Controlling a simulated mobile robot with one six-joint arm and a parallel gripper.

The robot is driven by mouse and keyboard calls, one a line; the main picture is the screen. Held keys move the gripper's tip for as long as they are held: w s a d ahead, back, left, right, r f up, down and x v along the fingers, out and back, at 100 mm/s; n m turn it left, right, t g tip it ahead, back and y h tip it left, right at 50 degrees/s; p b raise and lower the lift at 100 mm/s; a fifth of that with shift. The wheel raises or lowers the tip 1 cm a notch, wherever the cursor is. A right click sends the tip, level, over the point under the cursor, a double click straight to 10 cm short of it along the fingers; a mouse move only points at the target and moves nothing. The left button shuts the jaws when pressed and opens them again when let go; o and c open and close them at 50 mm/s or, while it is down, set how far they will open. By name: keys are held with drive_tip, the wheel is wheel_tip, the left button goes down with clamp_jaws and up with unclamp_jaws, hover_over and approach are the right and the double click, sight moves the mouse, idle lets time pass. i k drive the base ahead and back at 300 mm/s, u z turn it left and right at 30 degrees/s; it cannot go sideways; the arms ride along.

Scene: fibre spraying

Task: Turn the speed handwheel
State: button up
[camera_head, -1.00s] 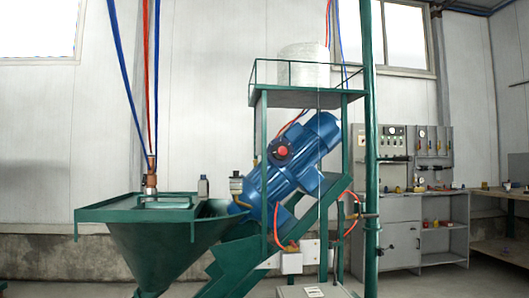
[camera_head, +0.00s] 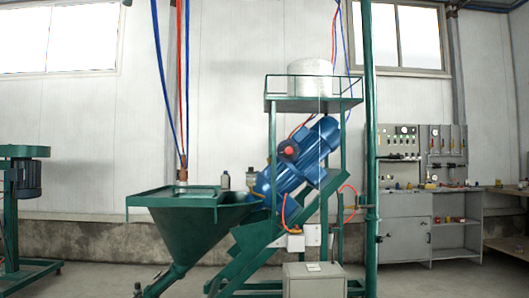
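A blue motor unit (camera_head: 313,158) sits tilted on a green sloped frame in the middle of the view. A small round red part (camera_head: 289,147) is on its side, within a dark round housing; it looks like the handwheel, but it is too small to be sure. My gripper is not in view.
A green hopper (camera_head: 185,232) stands left of the motor, with hoses hanging above it. A grey box (camera_head: 314,280) stands on the floor in front, beside a green post (camera_head: 370,180). A grey cabinet (camera_head: 405,225) is at right, another green machine (camera_head: 25,200) at far left.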

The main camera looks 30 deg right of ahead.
sight(288, 150)
drive_tip(key=u, duration=0.45)
drive_tip(key=i, duration=1.7)
drive_tip(key=z, duration=0.65)
drive_tip(key=i, duration=0.95)
drive_tip(key=z, duration=0.5)
